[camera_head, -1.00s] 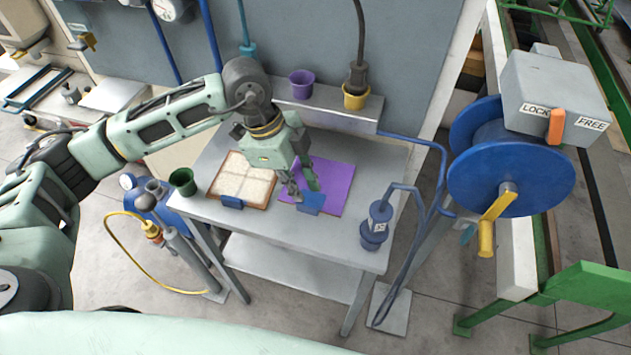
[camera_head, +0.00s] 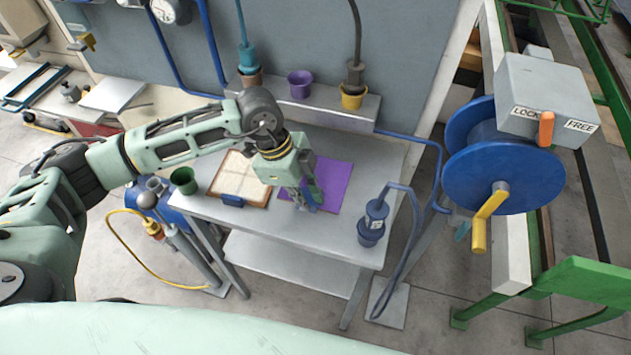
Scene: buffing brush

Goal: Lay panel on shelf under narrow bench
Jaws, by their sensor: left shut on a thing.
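A purple panel (camera_head: 334,184) lies flat on the top of the narrow grey bench (camera_head: 290,231). Its blue handle is at the near edge and is mostly hidden by my fingers. My left gripper (camera_head: 309,199) points down over the panel's near left part and is shut on this handle. A cream panel with a brown frame (camera_head: 240,178) and its own blue handle (camera_head: 232,200) lies to the left, partly covered by my gripper. The lower shelf (camera_head: 292,262) under the bench shows bare in its visible part. My right gripper is not in view.
A green cup (camera_head: 184,181) stands at the bench's left corner. A blue corded tool (camera_head: 372,224) stands at the right end. A raised ledge (camera_head: 325,119) behind holds several cups. A blue reel (camera_head: 500,160) is at right; a yellow hose (camera_head: 137,270) is at lower left.

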